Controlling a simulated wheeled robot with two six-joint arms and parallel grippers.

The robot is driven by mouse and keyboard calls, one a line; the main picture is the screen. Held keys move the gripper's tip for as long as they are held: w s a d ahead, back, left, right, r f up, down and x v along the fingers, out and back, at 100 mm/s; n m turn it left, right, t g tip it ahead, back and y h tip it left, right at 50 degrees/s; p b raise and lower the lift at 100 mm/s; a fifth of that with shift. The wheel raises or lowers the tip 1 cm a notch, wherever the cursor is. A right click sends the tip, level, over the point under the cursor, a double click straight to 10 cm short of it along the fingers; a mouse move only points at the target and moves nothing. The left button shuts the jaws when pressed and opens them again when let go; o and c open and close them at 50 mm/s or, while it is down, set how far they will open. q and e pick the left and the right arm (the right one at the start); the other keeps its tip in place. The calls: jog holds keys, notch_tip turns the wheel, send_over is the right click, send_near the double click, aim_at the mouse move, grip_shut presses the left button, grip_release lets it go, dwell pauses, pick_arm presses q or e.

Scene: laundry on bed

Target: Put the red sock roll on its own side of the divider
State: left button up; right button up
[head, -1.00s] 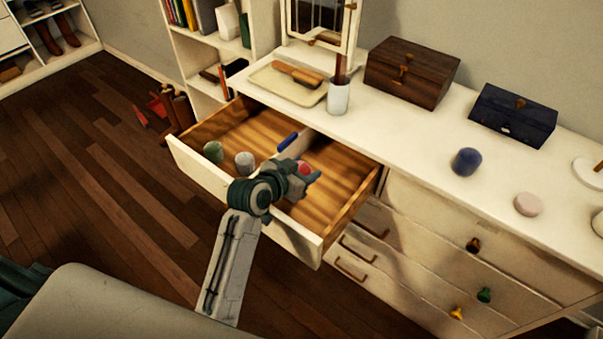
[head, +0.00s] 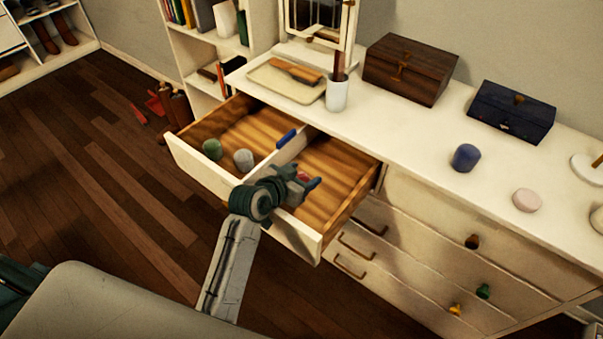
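The open top drawer (head: 196,172) has a white divider (head: 294,149) across its middle. My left gripper (head: 303,178) is over the compartment right of the divider, low near the drawer front. A small part of the red sock roll (head: 305,177) shows between its fingers, which appear closed on it; most of the roll is hidden. I cannot tell whether the roll touches the drawer floor. A green roll (head: 213,149) and a grey-white roll (head: 244,160) lie in the left compartment. A blue piece (head: 287,138) is at the divider's left face. My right gripper is not in view.
The dresser top holds a tray (head: 268,88) with a brush, a white cup (head: 337,96), a brown box (head: 408,70), a navy box (head: 510,112), a blue roll (head: 465,158) and a pink roll (head: 527,200). The rear of the right compartment is clear.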

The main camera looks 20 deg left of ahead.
pick_arm(q)
jog(key=shift+o, duration=0.6)
jog(key=shift+r, duration=0.3)
jog(key=shift+v, duration=1.05)
jog(key=v, duration=1)
jog(key=shift+r+b, duration=0.25)
jog(key=shift+b, duration=0.05)
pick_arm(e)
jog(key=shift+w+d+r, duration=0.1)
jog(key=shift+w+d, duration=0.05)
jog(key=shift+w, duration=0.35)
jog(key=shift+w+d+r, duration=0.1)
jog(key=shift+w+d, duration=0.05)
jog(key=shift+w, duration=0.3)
pick_arm(q)
jog(key=shift+w, duration=0.1)
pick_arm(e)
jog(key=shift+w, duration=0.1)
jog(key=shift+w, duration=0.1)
